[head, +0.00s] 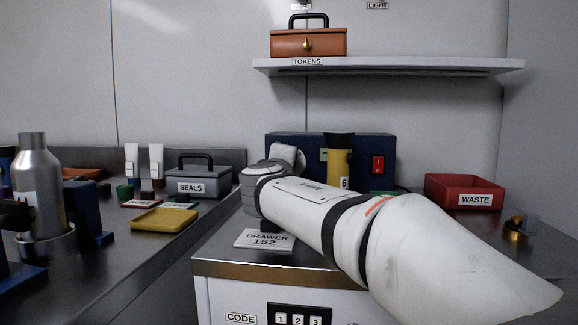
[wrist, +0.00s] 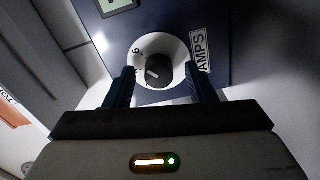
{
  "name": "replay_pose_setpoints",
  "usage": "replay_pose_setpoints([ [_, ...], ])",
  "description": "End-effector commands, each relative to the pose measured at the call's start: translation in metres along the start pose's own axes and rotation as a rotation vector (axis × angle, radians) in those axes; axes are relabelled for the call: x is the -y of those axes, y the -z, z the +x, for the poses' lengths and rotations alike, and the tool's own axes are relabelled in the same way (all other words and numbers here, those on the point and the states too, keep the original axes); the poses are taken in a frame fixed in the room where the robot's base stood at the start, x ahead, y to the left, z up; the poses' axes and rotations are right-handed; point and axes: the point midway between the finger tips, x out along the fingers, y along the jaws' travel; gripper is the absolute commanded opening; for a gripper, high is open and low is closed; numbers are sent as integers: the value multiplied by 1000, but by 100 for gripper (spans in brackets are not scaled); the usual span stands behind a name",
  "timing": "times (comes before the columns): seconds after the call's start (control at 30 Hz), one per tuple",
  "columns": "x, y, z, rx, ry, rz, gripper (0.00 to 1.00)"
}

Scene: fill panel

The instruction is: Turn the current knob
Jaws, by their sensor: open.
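The current knob (wrist: 158,70) is dark with a white pointer line, on a round white dial (wrist: 158,48) with numerals, beside an AMPS label (wrist: 201,50). My gripper (wrist: 160,75) is open, with one finger at each side of the knob in the wrist view. I see no finger clearly touching the knob. The knob is on the dark blue panel (head: 283,139). In the head view my arm and a yellow cylinder hide the knob and the gripper's fingers.
The yellow cylinder (head: 339,165) stands before the panel, left of a red switch (head: 377,165). A red WASTE bin (head: 464,191) is at right, a grey SEALS box (head: 198,181) at left. A shelf (head: 400,67) with an orange TOKENS box (head: 308,43) hangs above.

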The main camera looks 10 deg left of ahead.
Motion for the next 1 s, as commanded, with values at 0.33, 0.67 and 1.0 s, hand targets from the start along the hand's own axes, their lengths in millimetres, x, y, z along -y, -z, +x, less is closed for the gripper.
replay_pose_setpoints([
  [0.33, -2, 1, -57, -4, 0, 0, 50],
  [0.67, 0, 0, -72, -1, -1, 0, 50],
  [1.0, -20, 4, -71, -1, -1, 0, 50],
])
